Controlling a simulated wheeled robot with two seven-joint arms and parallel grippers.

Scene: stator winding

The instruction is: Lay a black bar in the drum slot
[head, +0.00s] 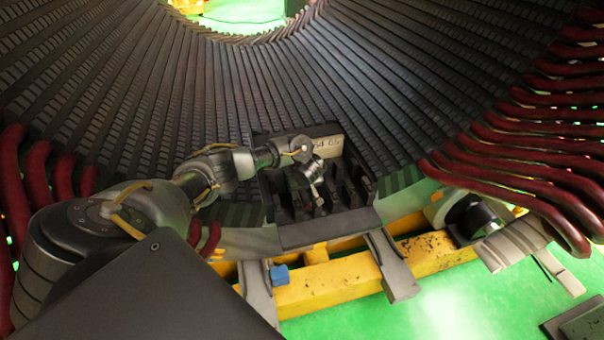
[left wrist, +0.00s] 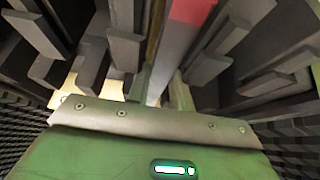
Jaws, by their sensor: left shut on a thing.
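My left gripper (head: 316,192) reaches down into the black slotted rack (head: 268,150) at the foot of the drum (head: 190,85). In the left wrist view the gripper (left wrist: 160,88) is shut on a long dark grey bar (left wrist: 176,45) with a red patch (left wrist: 192,10) on it. In the head view I cannot tell the held bar from the dark parts around it. Several black bars (head: 350,185) stand in the rack, and dark upright pieces (left wrist: 122,48) surround the gripper in the left wrist view. The drum's inner wall is lined with many narrow slots. My right gripper is not in view.
A pale label (head: 322,144) is on the rack's back. Dark red coil ends (head: 520,165) stick out at the right, with more at the left. A yellow beam (head: 330,285) and a roller (head: 478,216) lie below the drum. The green floor (head: 440,315) is open at the front.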

